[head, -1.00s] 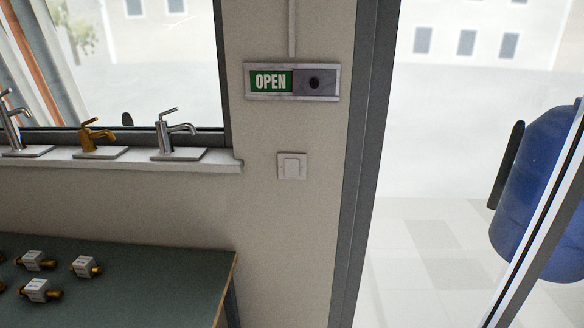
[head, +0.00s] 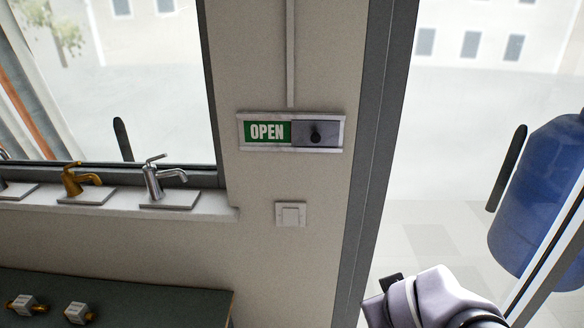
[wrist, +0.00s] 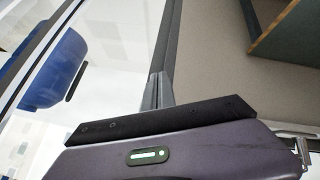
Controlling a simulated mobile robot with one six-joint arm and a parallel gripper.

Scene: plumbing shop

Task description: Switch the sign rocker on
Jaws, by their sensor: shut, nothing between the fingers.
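The sign rocker (head: 290,214) is a small, pale, square wall switch below the OPEN sign (head: 270,132) in the head view. Its face is plain, and I cannot tell which way it is pressed. The sign is a green and grey slider plate with a dark round knob at its right half. My gripper (wrist: 158,90) shows in the wrist view with its fingertips together and nothing between them. In the head view, part of my arm shows at the bottom right, below and right of the rocker and apart from it. The rocker is not visible in the wrist view.
A dark door frame (head: 378,150) stands just right of the rocker, with a blue tank (head: 545,195) beyond it. A window sill (head: 110,208) with taps is at the left. Below is a green-topped bench (head: 150,296) with brass fittings. The wall around the rocker is clear.

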